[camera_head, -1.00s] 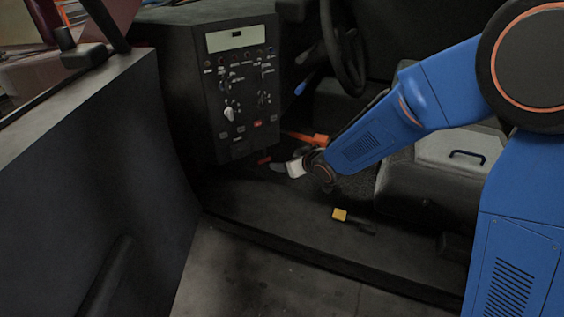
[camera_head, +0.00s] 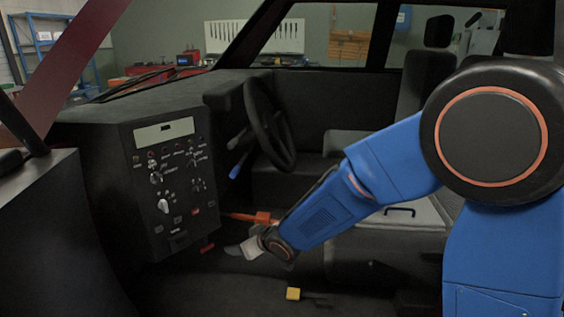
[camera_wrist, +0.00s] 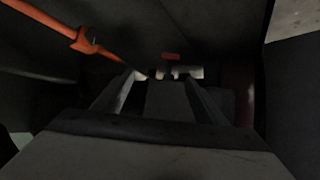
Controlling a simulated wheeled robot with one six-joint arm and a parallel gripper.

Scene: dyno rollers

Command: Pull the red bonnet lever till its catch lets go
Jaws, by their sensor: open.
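The small red lever (camera_head: 207,248) hangs under the lower edge of the dark control panel in the head view. In the wrist view the red lever (camera_wrist: 171,57) shows just beyond the fingertips, close to the middle. My gripper (camera_head: 236,250) is to the right of the lever and points left towards it, low in the footwell. In the wrist view my gripper (camera_wrist: 160,76) is open, with its fingers apart and nothing seen between them. A gap seems to lie between fingertips and lever, but the dark picture makes its size hard to tell.
An orange bar (camera_head: 262,217) runs just above my gripper; it also crosses the upper left of the wrist view (camera_wrist: 84,40). The control panel (camera_head: 150,228) is on the left. A yellow block (camera_head: 293,294) lies on the floor. The steering wheel (camera_head: 268,125) and seats stand behind.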

